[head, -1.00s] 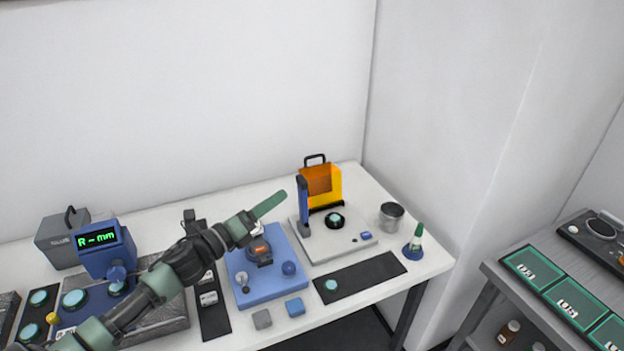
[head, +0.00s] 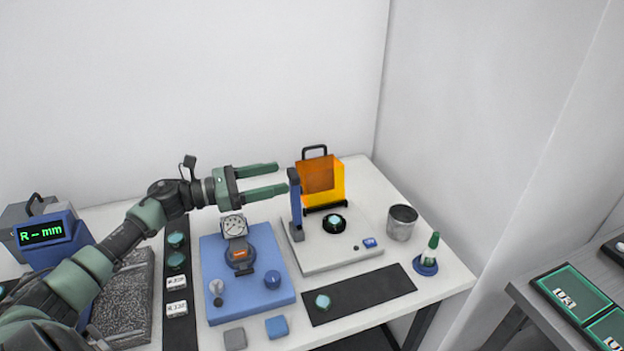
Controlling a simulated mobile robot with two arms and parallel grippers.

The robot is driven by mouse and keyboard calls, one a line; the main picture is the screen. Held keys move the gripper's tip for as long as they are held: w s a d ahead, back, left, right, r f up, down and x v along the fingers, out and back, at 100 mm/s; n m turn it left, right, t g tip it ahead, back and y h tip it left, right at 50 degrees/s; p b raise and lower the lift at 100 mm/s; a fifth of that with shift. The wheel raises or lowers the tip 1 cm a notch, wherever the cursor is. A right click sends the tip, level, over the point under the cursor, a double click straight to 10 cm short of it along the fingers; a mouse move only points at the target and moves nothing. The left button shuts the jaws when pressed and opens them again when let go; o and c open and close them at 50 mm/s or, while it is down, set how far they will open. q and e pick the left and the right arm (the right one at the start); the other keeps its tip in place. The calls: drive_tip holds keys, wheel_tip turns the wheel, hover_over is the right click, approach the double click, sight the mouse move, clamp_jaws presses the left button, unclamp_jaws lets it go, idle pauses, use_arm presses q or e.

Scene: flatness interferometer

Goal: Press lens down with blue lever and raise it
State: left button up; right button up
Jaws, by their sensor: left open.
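The interferometer has a pale flat base (head: 310,257) with a black round seat (head: 335,229) on it. A small teal lens (head: 335,219) sits on that seat. A blue upright lever (head: 295,200) stands at the base's left side, in front of an amber shield (head: 320,180) with a black handle. My left gripper (head: 281,179) is open and empty, its two green fingers pointing right. Its fingertips are near the top of the blue lever; I cannot tell whether they touch it. My right gripper is not in view.
A blue gauge stand (head: 250,300) with a dial is left of the interferometer. A black mat (head: 360,292) with a teal disc lies in front. Another bench (head: 590,270) is at far right.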

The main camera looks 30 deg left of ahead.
use_arm(q)
drive_tip(key=shift+w+f, duration=0.3)
drive_tip(key=shift+f, duration=0.2)
drive_tip(key=p, duration=0.3)
hover_over(297, 200)
drive_tip(key=w, duration=0.3)
drive_tip(key=shift+w+d, duration=0.1)
drive_tip(key=shift+d, duration=0.2)
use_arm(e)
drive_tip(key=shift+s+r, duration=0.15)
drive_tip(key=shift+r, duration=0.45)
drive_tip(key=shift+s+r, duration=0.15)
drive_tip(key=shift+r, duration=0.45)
use_arm(q)
clamp_jaws()
